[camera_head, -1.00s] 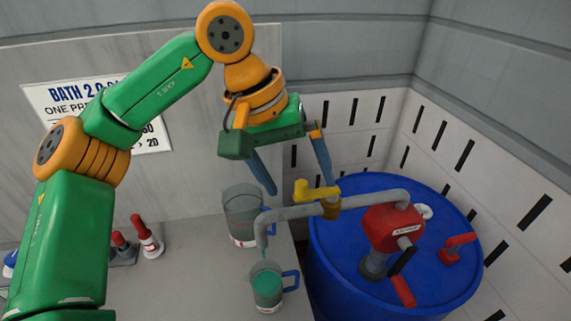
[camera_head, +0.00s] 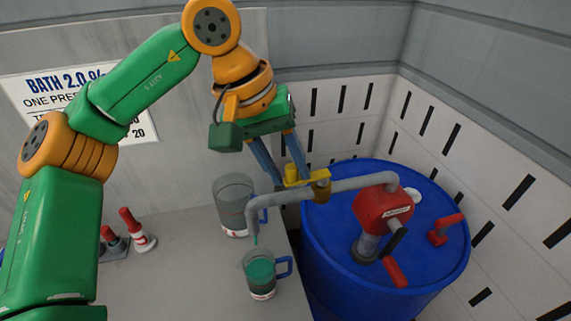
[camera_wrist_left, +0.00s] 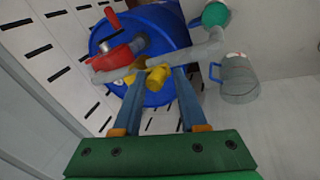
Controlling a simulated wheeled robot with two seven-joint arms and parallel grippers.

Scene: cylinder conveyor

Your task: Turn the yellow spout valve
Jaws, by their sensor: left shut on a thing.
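The yellow spout valve (camera_head: 308,180) sits on the grey spout pipe (camera_head: 355,184) that runs from a red pump head (camera_head: 380,207) on the blue drum. My left gripper (camera_head: 287,183) reaches down from above with its two blue fingers at the valve handle. In the left wrist view the yellow valve (camera_wrist_left: 158,77) lies between the fingertips (camera_wrist_left: 160,74), and the gripper is shut on it. A clear mug with a blue handle (camera_head: 261,284) stands under the spout mouth and holds teal liquid. A little teal liquid shows at the mouth. My right gripper is not in view.
The blue drum (camera_head: 325,245) stands right of the grey bench (camera_head: 180,285). A larger clear jug (camera_head: 232,212) stands behind the mug, close to the spout. Red-topped items (camera_head: 135,230) stand at the bench's left. A wall sign (camera_head: 55,95) hangs behind my arm.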

